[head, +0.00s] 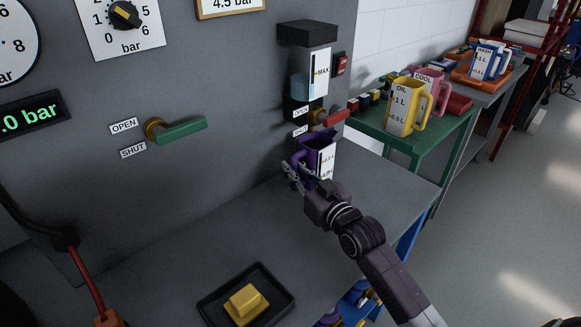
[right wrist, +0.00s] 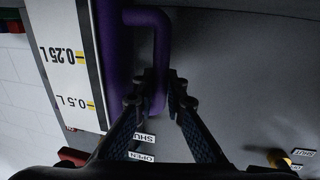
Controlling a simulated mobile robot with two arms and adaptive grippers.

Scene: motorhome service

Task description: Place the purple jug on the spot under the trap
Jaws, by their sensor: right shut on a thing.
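The purple jug (head: 319,155), with a white scale label, is at the wall end of the grey bench. It looks upright and shows below the trap (head: 315,72), a clear vessel with a black top and a MAX label. My right gripper (head: 296,174) is shut on the jug's handle. In the right wrist view the fingers (right wrist: 160,92) close around the purple handle (right wrist: 153,30), beside the scale. The spot under the trap is hidden, and I cannot tell whether the jug's base touches the bench. My left gripper is not in view.
The trap's red-handled valve (head: 333,118) is just above the jug. A green lever (head: 180,131) sticks out of the panel. A black tray (head: 246,295) with a yellow block is at the front. Yellow and pink jugs (head: 407,107) stand on a green table at right.

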